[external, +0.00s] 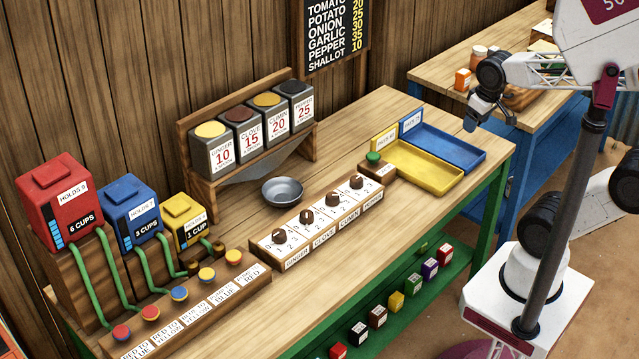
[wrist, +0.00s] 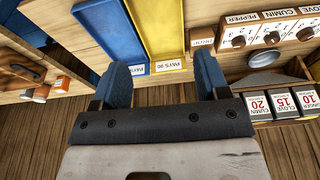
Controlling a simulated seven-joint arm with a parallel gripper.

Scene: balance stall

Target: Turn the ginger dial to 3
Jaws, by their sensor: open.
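The ginger dial (external: 278,236) is a dark brown knob at the near left end of a wooden block with white numbered plates. Its pointer setting is too small to read. The clove dial (external: 306,215), cumin dial (external: 332,199) and pepper dial (external: 356,181) follow to its right. In the wrist view the pepper dial (wrist: 238,41), cumin dial (wrist: 271,38) and clove dial (wrist: 305,34) show at upper right; the ginger dial is out of frame. My gripper (external: 472,124) is open and empty, high beyond the table's right end, far from the dials. Its blue fingers (wrist: 163,78) stand wide apart in the wrist view.
A green button (external: 373,156) stands beside the dial block, near the yellow tray (external: 428,171) and blue tray (external: 453,145). A metal bowl (external: 282,191) sits behind the dials, before the spice dispenser (external: 250,128). Coloured cup boxes (external: 62,205) and a button row (external: 180,293) stand left.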

